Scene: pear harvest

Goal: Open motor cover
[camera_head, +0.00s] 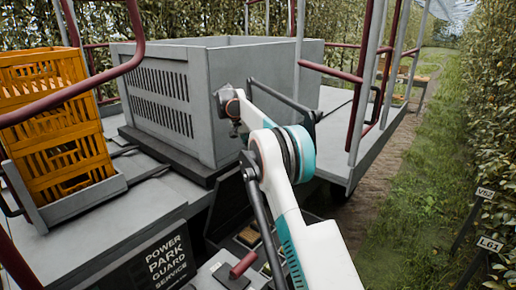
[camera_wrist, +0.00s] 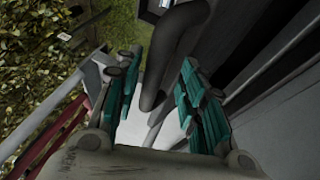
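My gripper (camera_wrist: 159,75) is open in the wrist view, its two teal-padded fingers apart. A thick dark grey curved bar (camera_wrist: 183,35), like a handle, comes from the upper right and its end hangs between the fingers. Gaps show on both sides of it, and I cannot tell whether it touches a finger. In the head view my white and teal arm reaches forward over the vehicle and hides the gripper's fingers. I cannot make out the motor cover for certain. A dark bar (camera_head: 279,99) with a bracket at its right end shows behind my arm.
A large grey bin (camera_head: 205,70) stands on the vehicle deck. Orange crates (camera_head: 62,150) stand at the left. Maroon railings (camera_head: 335,72) rise around the deck. A control panel with a red lever (camera_head: 243,265) lies at the bottom. Grass (camera_head: 425,190) is open at right.

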